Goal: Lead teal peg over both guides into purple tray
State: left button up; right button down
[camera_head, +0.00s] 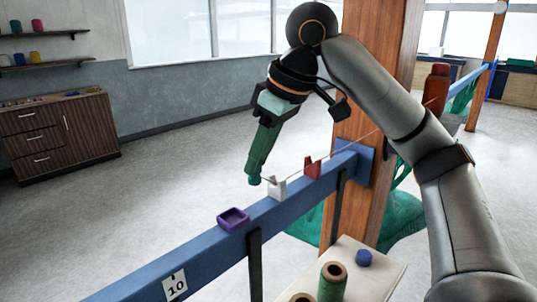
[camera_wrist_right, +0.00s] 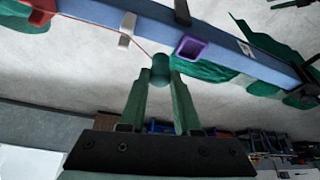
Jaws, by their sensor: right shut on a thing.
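The teal peg (camera_head: 255,180) is held at the tips of my right gripper (camera_head: 260,165), which is shut on it. It also shows between the green fingers in the wrist view (camera_wrist_right: 160,70). The peg is in the air beside the blue beam, near the white guide (camera_head: 277,189). The red guide (camera_head: 312,168) stands farther back on the beam. A thin red line runs from the peg past both guides; whether it sits in their notches is hard to tell. The purple tray (camera_head: 235,225) is at the beam's nearer part and looks empty. My left gripper is out of view.
The blue beam (camera_head: 205,252) runs from front left to a wooden post (camera_head: 357,112). A red spool (camera_head: 437,88) stands behind the post. A small table (camera_head: 372,283) with green spools (camera_head: 332,283) and a blue cap (camera_head: 364,257) is at the front. Floor left of the beam is clear.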

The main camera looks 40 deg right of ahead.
jog(key=shift+s+a+f+b, duration=0.1)
jog(key=shift+a+f+b, duration=0.7)
jog(key=shift+a+f, duration=0.5)
jog(key=shift+s+a+f+b, duration=0.1)
jog(key=shift+a+f+b, duration=0.85)
jog(key=shift+a, duration=0.5)
jog(key=shift+f, duration=0.15)
jog(key=shift+s+p, duration=0.15)
jog(key=shift+p, duration=0.4)
jog(key=shift+f, duration=0.2)
jog(key=c, duration=0.5)
grip_release()
jog(key=shift+c, duration=0.2)
